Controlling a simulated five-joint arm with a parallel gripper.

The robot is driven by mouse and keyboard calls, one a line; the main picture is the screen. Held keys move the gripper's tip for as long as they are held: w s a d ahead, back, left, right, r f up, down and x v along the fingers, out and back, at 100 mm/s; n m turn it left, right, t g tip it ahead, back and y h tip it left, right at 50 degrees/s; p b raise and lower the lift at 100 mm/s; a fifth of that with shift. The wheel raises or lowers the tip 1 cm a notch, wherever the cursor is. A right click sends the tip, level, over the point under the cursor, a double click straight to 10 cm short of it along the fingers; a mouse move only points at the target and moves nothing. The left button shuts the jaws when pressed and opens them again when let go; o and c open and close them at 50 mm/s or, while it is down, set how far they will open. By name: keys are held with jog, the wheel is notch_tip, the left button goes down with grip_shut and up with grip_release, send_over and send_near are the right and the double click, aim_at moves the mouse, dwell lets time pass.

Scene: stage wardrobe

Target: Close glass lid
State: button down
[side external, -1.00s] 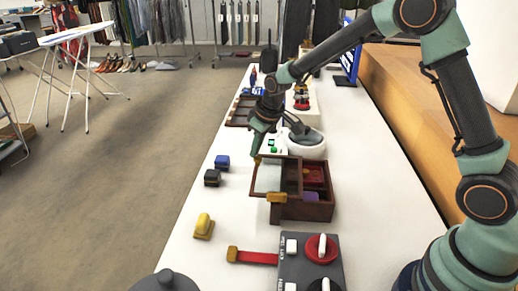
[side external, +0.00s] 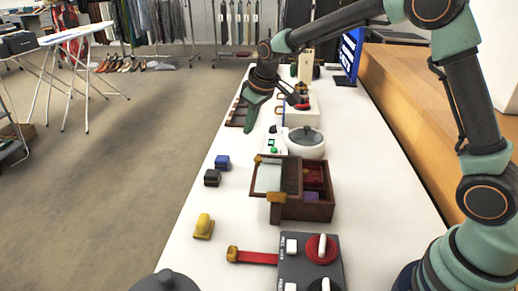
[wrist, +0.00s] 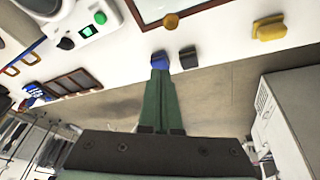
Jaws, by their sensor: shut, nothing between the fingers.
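The glass lid (side external: 268,178) is a pale pane in a dark brown wooden frame. It lies across the left part of a dark wooden box (side external: 305,211) and juts past its left side. The box's right part is uncovered, with red and purple things inside. A small tan knob sits at the lid's far left corner; it also shows at the top of the wrist view, where the glass lid (wrist: 160,8) is cut off. My gripper (side external: 247,131) is shut and empty, beyond the lid and apart from it. In the wrist view the gripper (wrist: 160,73) overlaps a blue block in the picture.
Blue (side external: 222,162), black (side external: 212,177) and yellow (side external: 204,226) blocks stand left of the box. A white-and-grey pot (side external: 305,143) stands behind it. A grey control panel (side external: 310,265) and red strap (side external: 257,257) lie in front. The table's right strip is clear.

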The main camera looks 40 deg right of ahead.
aim_at(258, 158)
jog(key=v, duration=0.2)
jog(key=shift+s+d+r, duration=0.1)
jog(key=shift+r, duration=0.2)
jog(key=c, duration=1.5)
grip_release()
jog(key=shift+s+r, duration=0.1)
jog(key=shift+r, duration=0.2)
jog(key=o, duration=0.5)
jog(key=shift+r, duration=0.15)
jog(key=o, duration=0.3)
jog(key=shift+g, duration=0.3)
jog(key=shift+o, duration=0.2)
jog(key=f+m+g, duration=0.1)
jog(key=f, duration=0.2)
jog(key=s+f+m+g, duration=0.1)
jog(key=f, duration=0.3)
jog(key=f+m+g, duration=0.1)
jog(key=f, duration=0.3)
jog(key=shift+s+d, duration=0.1)
jog(key=shift+s, duration=0.25)
